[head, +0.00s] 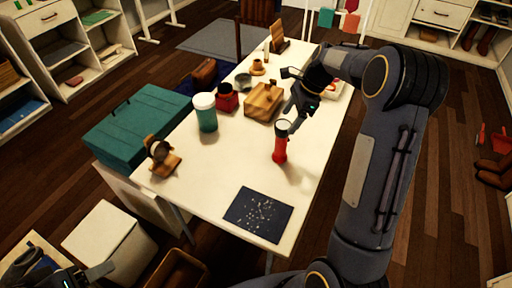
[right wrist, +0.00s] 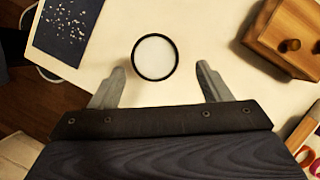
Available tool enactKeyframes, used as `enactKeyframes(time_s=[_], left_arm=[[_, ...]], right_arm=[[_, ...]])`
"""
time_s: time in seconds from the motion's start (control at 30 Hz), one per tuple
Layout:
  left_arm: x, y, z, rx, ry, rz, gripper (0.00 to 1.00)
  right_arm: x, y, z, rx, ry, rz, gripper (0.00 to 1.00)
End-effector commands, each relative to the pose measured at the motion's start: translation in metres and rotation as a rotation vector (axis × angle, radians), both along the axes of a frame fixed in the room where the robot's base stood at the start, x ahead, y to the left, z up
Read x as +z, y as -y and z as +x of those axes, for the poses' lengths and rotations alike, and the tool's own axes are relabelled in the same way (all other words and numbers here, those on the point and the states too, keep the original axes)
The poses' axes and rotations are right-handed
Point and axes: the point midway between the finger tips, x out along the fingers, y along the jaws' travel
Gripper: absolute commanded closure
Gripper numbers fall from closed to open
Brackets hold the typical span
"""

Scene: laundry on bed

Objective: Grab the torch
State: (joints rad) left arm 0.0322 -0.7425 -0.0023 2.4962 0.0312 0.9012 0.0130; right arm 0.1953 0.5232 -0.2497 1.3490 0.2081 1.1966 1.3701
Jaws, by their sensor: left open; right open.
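The torch (head: 280,150) is red with a dark rim and a pale lens at its top. It stands upright on the table (head: 225,170), near its right edge. In the right wrist view I look down on its round pale lens (right wrist: 155,57). My right gripper (head: 292,112) is open beside and above the torch's head. In the right wrist view its two fingers (right wrist: 159,84) are spread, with the torch just beyond the tips, roughly centred between them. My left gripper (head: 82,277) is open and empty at the bottom left, away from the table top.
A wooden box (head: 264,103) stands behind the torch. A green-white cup (head: 205,113), a red jar (head: 227,98) and a watch stand (head: 161,157) are further left. A dark speckled mat (head: 258,214) lies in front. The table's middle is clear.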

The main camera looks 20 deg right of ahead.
Motion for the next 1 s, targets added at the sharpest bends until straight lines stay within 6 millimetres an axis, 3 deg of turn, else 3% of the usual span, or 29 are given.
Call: enactKeyframes(time_s=[0.53,0.87,1.0], left_arm=[[0.003,0.000,0.000,0.000,0.000,0.000,0.38],[0.003,0.000,0.000,0.000,0.000,0.000,0.38],[0.003,0.000,0.000,0.000,0.000,0.000,0.38]], right_arm=[[-0.066,-0.021,0.001,-0.001,-0.005,0.001,0.29],[-0.073,-0.024,0.002,-0.001,-0.002,0.000,0.29],[-0.073,-0.024,0.002,-0.001,-0.002,0.000,0.46]])
